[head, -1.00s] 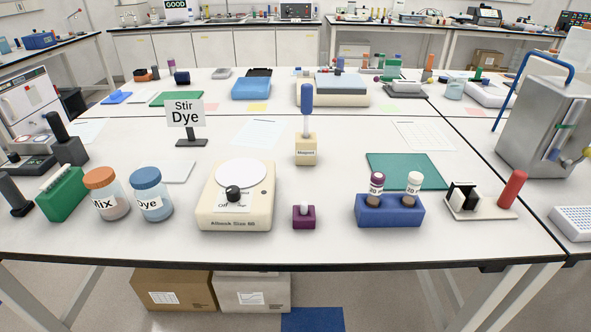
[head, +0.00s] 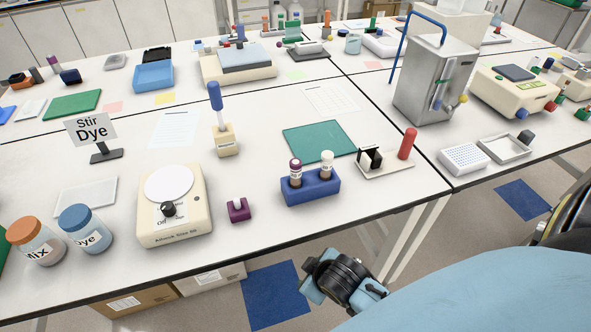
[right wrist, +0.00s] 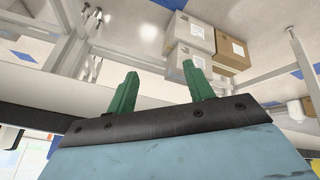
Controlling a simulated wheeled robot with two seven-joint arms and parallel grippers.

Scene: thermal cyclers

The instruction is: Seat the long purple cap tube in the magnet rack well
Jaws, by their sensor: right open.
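A tube with a purple cap (head: 295,165) stands upright in the left well of a blue rack (head: 312,190). A white-capped tube (head: 327,160) stands in the well beside it. Farther right, a small white stand (head: 390,170) with black upright blocks (head: 370,157) and a red handle (head: 407,144) may be the magnet rack; I cannot read a label on it. My right gripper (right wrist: 158,82) is open and empty in the right wrist view, its green fingers apart, above the floor. In the head view, my right arm is in front of the table edge. My left gripper is not in view.
A purple block (head: 238,210), a stirrer plate (head: 172,205) and a cream block with a blue-handled tool (head: 225,140) stand left of the rack. A green mat (head: 318,141) lies behind it. The table's front edge lies between my right arm and the rack.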

